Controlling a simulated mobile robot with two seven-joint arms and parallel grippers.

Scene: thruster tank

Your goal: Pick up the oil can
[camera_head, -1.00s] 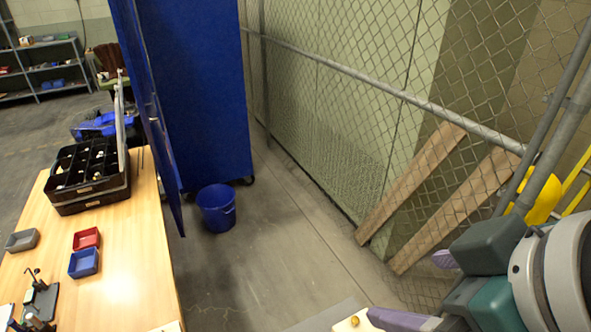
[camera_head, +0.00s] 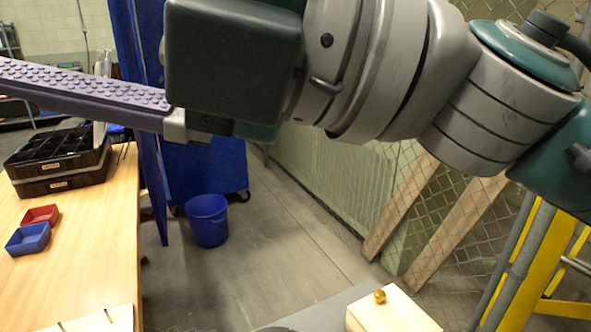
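I cannot make out an oil can in this view. My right arm comes in from the right across the top. Its gripper (camera_head: 85,92) points left, above the far part of the wooden table. One long purple finger shows, its studded face bare, with its tip cut off by the left edge. The other finger is out of view, and nothing rests against the visible one. The gripper is open. My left gripper is not in view.
The wooden table (camera_head: 75,250) holds a black organizer (camera_head: 62,180), a red bin (camera_head: 40,215) and a blue bin (camera_head: 28,238). A blue bucket (camera_head: 208,222) stands on the floor. A pale block (camera_head: 390,314) bears a gold knob (camera_head: 380,297). A yellow ladder (camera_head: 525,265) is at right.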

